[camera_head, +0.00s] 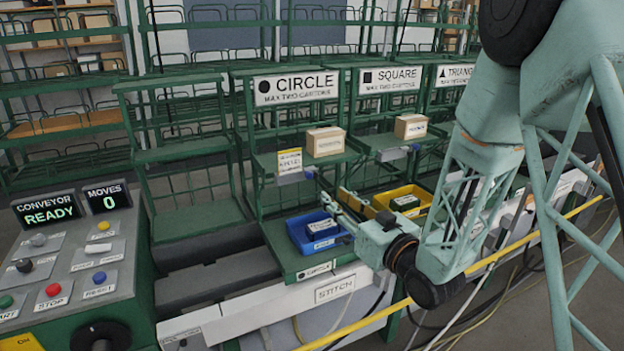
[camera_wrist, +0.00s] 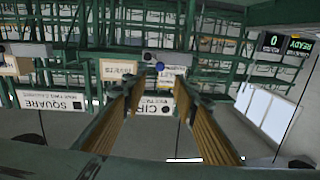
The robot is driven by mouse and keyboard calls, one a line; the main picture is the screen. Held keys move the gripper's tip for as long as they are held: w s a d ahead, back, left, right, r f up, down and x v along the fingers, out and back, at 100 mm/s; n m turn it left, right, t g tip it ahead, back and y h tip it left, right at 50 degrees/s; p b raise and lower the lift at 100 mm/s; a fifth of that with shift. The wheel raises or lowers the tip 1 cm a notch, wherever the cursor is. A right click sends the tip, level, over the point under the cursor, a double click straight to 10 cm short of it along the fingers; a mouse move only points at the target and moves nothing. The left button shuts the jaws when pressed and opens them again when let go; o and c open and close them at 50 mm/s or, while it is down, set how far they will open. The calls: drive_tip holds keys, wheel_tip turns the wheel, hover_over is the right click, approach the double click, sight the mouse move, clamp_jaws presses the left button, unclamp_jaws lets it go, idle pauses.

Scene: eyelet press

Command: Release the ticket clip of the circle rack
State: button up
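The circle rack, under its CIRCLE sign (camera_head: 296,88), has a carton (camera_head: 325,141) on its upper shelf. A yellow-and-white ticket (camera_head: 289,160) hangs at that shelf's front edge, above a small grey clip housing (camera_head: 292,178). My gripper (camera_head: 331,191) is just right of and below the clip in the head view. Its fingers are apart and empty in the wrist view (camera_wrist: 163,84), with the knob between and beyond the tips.
A blue tray (camera_head: 300,241) with a carton sits on the lower circle shelf, and a yellow tray (camera_head: 423,190) on the square side. The square rack (camera_head: 391,79) is to the right. A control desk (camera_head: 85,262) reads READY and MOVES 0. A yellow rail (camera_head: 520,248) runs along the front.

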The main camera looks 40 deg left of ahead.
sight(311, 177)
drive_tip(key=shift+b+x, duration=0.3)
drive_tip(key=shift+x, duration=6.5)
drive_tip(key=shift+s, duration=0.1)
drive_tip(key=shift+c, duration=0.9)
drive_tip(key=c, duration=0.7)
